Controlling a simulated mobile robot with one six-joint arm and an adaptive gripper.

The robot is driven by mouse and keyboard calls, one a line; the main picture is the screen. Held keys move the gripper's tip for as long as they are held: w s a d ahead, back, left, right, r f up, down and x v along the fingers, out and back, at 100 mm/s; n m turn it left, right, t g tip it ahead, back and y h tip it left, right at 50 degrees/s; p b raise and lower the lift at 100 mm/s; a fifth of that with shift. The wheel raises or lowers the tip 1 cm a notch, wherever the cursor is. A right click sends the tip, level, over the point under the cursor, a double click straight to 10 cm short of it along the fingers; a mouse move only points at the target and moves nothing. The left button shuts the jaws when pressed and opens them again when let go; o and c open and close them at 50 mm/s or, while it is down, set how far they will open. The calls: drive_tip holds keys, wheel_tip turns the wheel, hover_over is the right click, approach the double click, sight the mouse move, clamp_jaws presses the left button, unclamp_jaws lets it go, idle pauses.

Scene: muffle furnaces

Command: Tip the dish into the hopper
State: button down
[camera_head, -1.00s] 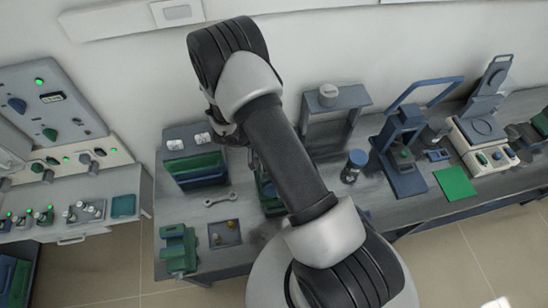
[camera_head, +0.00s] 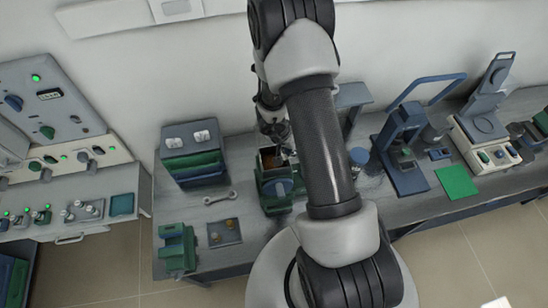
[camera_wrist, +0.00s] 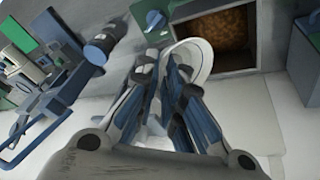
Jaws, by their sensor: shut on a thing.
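The hopper is a square, metal-rimmed opening on a green machine (camera_head: 276,194), with brown, grainy matter inside. In the wrist view the hopper (camera_wrist: 262,50) is at the top, right of centre. The white dish (camera_wrist: 202,62) is beside its near left corner and looks tilted. My gripper (camera_wrist: 163,64) is shut on the dish at its left side. The fingers hide part of the dish, and I cannot tell what is in it. In the head view my gripper (camera_head: 277,132) is just above and behind the hopper; the dish cannot be made out there.
A blue-capped jar (camera_head: 359,158) is partly hidden behind my arm. A blue-framed press (camera_head: 400,150) stands to the right. The furnace panel (camera_head: 48,95) is at far left.

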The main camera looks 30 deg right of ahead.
drive_tip(key=d+f+t+y+b, duration=0.1)
drive_tip(key=b, duration=0.2)
drive_tip(key=s+d+f+t+y+b, duration=0.1)
drive_tip(key=y+b, duration=0.1)
drive_tip(key=b, duration=0.1)
drive_tip(key=shift+m, duration=0.3)
drive_tip(key=shift+a, duration=0.1)
drive_tip(key=d+f+y+b, duration=0.1)
drive_tip(key=b, duration=0.1)
drive_tip(key=s+d+t+y+b, duration=0.1)
drive_tip(key=b, duration=0.1)
drive_tip(key=s+d+f+y+b, duration=0.1)
drive_tip(key=d+b, duration=0.1)
drive_tip(key=b, duration=0.1)
drive_tip(key=shift+s+f+t+y, duration=0.1)
drive_tip(key=shift+f+t+y, duration=0.2)
drive_tip(key=shift+t+y, duration=0.1)
drive_tip(key=shift+f, duration=0.1)
